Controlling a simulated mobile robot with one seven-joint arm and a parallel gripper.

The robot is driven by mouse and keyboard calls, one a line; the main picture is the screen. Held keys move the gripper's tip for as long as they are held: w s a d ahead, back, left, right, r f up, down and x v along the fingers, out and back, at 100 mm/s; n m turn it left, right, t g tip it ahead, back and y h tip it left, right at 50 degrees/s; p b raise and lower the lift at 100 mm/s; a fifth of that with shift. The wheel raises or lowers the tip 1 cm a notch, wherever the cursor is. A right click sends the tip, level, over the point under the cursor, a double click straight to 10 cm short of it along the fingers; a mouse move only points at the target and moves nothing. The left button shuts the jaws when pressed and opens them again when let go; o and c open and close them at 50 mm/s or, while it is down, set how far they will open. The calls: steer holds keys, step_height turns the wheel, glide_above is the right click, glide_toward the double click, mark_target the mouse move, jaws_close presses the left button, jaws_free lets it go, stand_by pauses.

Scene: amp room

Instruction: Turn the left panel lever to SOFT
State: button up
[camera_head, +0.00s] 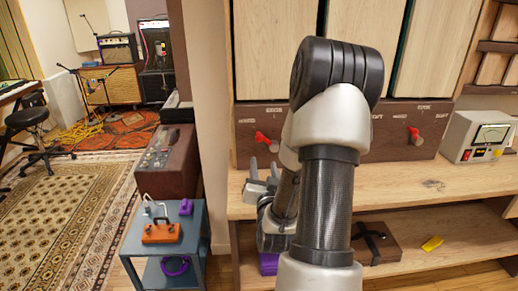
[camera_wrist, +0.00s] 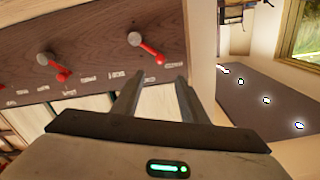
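The left panel lever (camera_head: 267,137) has a red handle on a grey pivot. It tilts up and to the left, on the left part of a dark brown panel (camera_head: 343,145). Small pale labels surround it, too small to read surely. My gripper (camera_head: 263,171) is just below this lever in the head view, fingers up, open and empty. The wrist view looks inverted. There the left lever (camera_wrist: 149,49) is beyond and slightly left of the open fingertips (camera_wrist: 155,79), apart from them. My arm hides the panel's middle.
A meter box (camera_head: 478,138) stands on the wooden bench (camera_head: 420,183) at right. Pale wooden doors (camera_head: 430,48) are above the panel. A blue-grey cart (camera_head: 190,240) stands at left.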

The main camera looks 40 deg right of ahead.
mark_target(259, 140)
steer(key=b+x, duration=0.3)
steer(key=x, duration=1.2)
steer(key=shift+w+d, duration=0.25)
steer(key=shift+w, duration=0.05)
jaws_close()
